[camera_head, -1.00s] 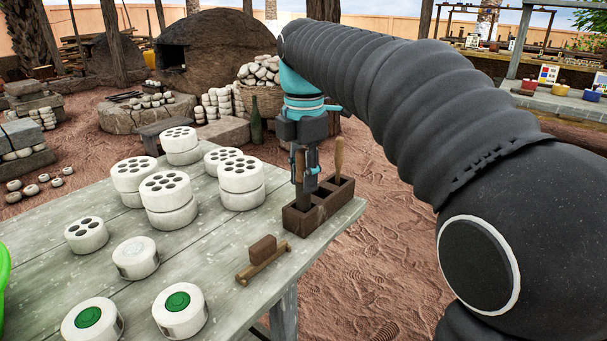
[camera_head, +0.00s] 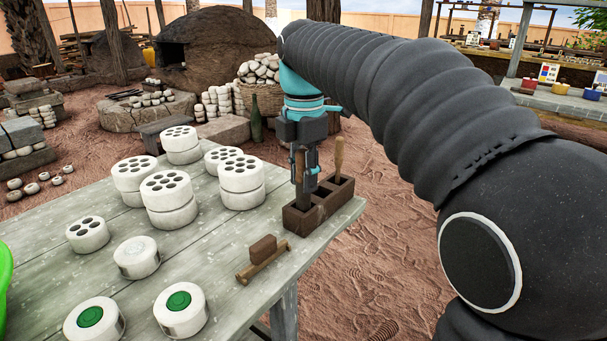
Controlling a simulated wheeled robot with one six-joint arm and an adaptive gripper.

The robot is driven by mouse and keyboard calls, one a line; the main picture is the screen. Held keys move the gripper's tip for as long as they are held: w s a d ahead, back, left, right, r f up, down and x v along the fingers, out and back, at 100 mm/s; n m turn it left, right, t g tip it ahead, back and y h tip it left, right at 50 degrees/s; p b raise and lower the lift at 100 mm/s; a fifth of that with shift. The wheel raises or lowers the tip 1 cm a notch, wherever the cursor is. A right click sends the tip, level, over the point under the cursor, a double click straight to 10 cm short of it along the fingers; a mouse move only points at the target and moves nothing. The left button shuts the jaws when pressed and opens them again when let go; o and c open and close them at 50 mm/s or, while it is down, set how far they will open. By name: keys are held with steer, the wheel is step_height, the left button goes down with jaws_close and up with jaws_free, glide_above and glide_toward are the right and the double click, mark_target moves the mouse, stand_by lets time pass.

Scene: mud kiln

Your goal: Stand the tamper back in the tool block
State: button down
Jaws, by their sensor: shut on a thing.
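The tool block (camera_head: 318,213) is a dark brown wooden box with several compartments near the table's right edge. My gripper (camera_head: 305,178) is above its left part, pointing down, shut on the tamper (camera_head: 300,166), whose brown shaft shows between the fingers. The tamper is upright and its lower end is down at the left compartment. Whether it rests on the compartment floor is hidden. Another wooden-handled tool (camera_head: 339,155) stands upright in the right compartment, just right of my gripper. The middle compartment looks empty, though my fingers partly cover it.
A small brown block (camera_head: 263,248) and a wooden bar tool (camera_head: 262,266) lie in front of the tool block. Several white round pieces with holes (camera_head: 168,190) stand left, some stacked. Two white pieces with green tops (camera_head: 180,312) stand at the front. Table (camera_head: 215,265) boards between them are clear.

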steer(key=shift+f+b, duration=0.7)
steer(key=shift+f, duration=0.8)
steer(key=c, duration=0.8)
jaws_free()
steer(key=shift+o, duration=0.3)
steer(key=o, duration=0.5)
steer(key=shift+r+p, duration=1.75)
steer(key=shift+r, duration=1.25)
steer(key=shift+d, duration=0.1)
